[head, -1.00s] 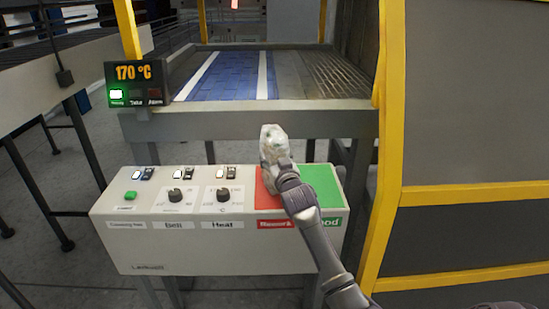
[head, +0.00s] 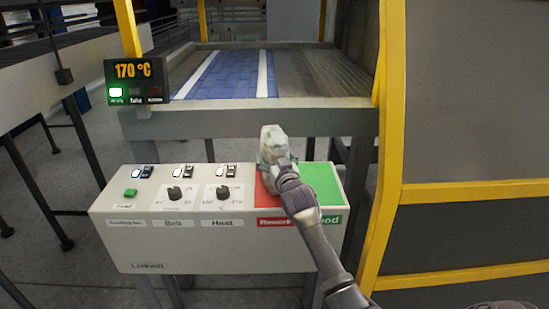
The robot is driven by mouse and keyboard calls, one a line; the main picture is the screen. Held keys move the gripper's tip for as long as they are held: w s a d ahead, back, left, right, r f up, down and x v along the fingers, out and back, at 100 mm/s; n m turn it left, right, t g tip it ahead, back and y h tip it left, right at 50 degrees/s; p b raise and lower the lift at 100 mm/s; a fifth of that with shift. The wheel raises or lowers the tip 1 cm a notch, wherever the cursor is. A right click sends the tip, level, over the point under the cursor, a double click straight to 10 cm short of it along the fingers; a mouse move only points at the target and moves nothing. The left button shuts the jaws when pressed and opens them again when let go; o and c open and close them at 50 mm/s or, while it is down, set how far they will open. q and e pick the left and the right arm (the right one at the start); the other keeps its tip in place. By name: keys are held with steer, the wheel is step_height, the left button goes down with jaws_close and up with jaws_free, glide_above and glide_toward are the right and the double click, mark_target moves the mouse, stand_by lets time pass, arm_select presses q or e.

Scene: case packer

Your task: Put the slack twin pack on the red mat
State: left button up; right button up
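The twin pack (head: 270,138) is a pale, clear-wrapped bundle at the end of my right arm, over the back part of the red mat (head: 264,201). My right gripper (head: 276,158) appears shut on it, with its fingers largely hidden behind the wrist and the pack. I cannot tell whether the pack touches the mat. The red mat lies on the right part of the control box top and is partly covered by my arm. My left gripper is not in view.
A green mat (head: 322,184) lies directly right of the red one. The control box (head: 190,245) carries switches and knobs (head: 175,194). Behind it is a conveyor with a blue belt (head: 230,76). A display (head: 138,81) reads 170 °C. A yellow-framed grey panel (head: 475,100) stands at the right.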

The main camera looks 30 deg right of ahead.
steer(key=shift+f, duration=0.15)
steer(key=shift+s, duration=0.2)
steer(key=v, duration=1.1)
steer(key=shift+s+a, duration=0.2)
steer(key=shift+s, duration=0.1)
steer(key=shift+s, duration=0.1)
steer(key=p+v, duration=0.2)
steer(key=v, duration=0.5)
steer(key=shift+s+a+p, duration=0.2)
steer(key=shift+s+p, duration=0.1)
steer(key=shift+s, duration=0.05)
